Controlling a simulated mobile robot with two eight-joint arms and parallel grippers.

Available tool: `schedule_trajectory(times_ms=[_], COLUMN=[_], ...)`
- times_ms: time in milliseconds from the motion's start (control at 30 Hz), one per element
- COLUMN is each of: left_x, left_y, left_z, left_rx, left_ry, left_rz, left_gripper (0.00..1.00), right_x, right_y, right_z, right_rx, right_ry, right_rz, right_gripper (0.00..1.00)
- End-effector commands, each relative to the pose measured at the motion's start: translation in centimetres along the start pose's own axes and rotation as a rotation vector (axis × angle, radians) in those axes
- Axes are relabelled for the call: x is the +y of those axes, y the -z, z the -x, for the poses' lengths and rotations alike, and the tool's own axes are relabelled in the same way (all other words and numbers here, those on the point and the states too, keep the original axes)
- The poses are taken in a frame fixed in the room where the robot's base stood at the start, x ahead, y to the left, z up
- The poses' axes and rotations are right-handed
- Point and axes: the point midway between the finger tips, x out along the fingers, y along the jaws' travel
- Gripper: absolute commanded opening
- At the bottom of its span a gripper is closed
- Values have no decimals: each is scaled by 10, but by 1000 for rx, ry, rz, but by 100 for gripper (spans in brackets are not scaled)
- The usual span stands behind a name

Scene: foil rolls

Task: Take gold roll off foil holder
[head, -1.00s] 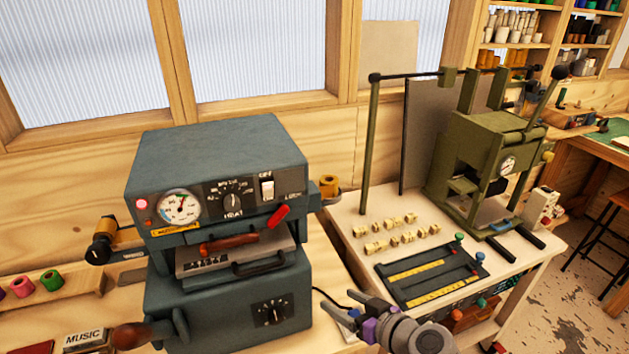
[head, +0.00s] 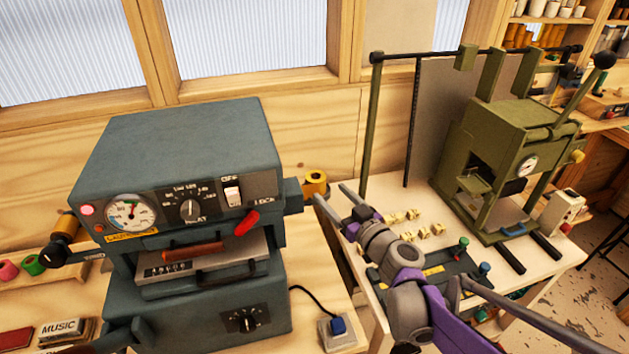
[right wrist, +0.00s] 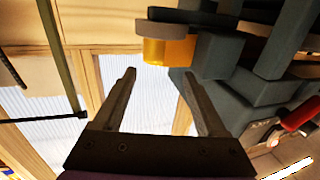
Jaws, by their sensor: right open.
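The gold roll (head: 315,182) sits on a grey part at the right side of the dark grey hot-stamping machine (head: 190,150). In the right wrist view the gold roll (right wrist: 168,51) shows above the fingertips, beside a grey flange and the machine's body. My right gripper (head: 331,193) is open and empty. Its fingers point toward the roll, just to the right of it in the head view. In the right wrist view the gripper (right wrist: 159,74) has nothing between its fingers.
A second roll with a black knob (head: 63,228) is at the machine's left. An olive press (head: 510,160) stands on the right-hand bench, behind my right arm. Brass type (head: 425,232) and a dark tray lie there. A blue-buttoned box (head: 338,328) is at the front.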

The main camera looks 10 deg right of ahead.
Motion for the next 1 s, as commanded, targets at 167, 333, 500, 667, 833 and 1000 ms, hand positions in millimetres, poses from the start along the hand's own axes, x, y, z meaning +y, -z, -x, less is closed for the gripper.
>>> schedule_trajectory(times_ms=[167, 333, 500, 667, 833, 1000], left_x=[0, 0, 0, 0, 0, 0], left_y=[0, 1, 2, 2, 2, 2], left_z=[0, 1, 1, 1, 1, 1], left_rx=[0, 1, 1, 2, 2, 2], left_ry=[0, 0, 0, 0, 0, 0], left_rz=[0, 0, 0, 0, 0, 0], left_gripper=[50, 50, 50, 50, 50, 50], right_x=[0, 0, 1, 1, 2, 1], right_y=[0, 0, 0, 0, 0, 0], right_z=[-26, -38, -64, -81, -83, -83], right_rx=[-1, -1, -1, -1, -1, -1], right_ry=[2, 1, 2, 2, 0, 0], right_rz=[1, 1, -1, 1, 1, 1], right_gripper=[74, 74, 74, 74, 74, 60])
